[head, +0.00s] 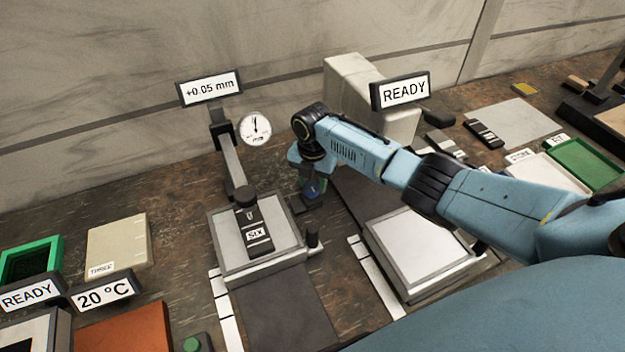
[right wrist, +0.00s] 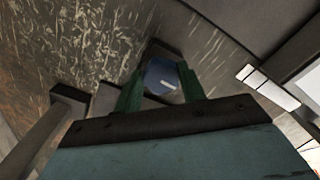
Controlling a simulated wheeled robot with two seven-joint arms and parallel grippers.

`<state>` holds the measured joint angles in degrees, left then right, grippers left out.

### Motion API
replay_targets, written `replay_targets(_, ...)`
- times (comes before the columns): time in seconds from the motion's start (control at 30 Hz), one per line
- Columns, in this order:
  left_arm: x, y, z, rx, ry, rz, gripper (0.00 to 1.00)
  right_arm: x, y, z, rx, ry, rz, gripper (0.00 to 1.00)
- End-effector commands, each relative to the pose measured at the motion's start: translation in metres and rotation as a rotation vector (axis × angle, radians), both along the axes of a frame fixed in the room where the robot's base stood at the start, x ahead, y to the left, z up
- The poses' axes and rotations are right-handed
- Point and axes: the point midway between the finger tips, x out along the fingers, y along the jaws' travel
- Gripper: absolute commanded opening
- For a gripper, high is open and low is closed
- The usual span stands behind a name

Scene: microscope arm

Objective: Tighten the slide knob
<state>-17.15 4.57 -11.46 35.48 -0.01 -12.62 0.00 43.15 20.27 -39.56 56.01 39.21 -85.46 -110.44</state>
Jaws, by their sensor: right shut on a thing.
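The slide knob is a round blue knob (right wrist: 163,78) with a white mark on its face, seen between the green fingers in the right wrist view. In the head view a little of the blue knob (head: 313,188) shows below the wrist of my right arm, beside the plate with the dial gauge. My right gripper (right wrist: 160,88) is shut on the knob, one finger on each side. In the head view my right gripper (head: 311,178) is small and partly hidden by its own arm. My left gripper is not in view.
A dial gauge (head: 255,128) stands behind a light plate (head: 228,256) bearing a black block marked SIX (head: 256,234). A sign (head: 209,88) reads +0.05 mm. Right of it stands a second light plate (head: 420,250) and a READY sign (head: 401,91). Trays lie at both sides.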

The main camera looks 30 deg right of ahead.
Motion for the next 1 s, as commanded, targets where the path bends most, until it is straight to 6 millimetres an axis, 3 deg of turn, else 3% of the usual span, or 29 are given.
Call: replay_targets(1.0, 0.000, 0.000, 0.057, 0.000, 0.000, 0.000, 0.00, -0.005, 0.000, 0.002, 0.001, 0.002, -0.901, 0.17)
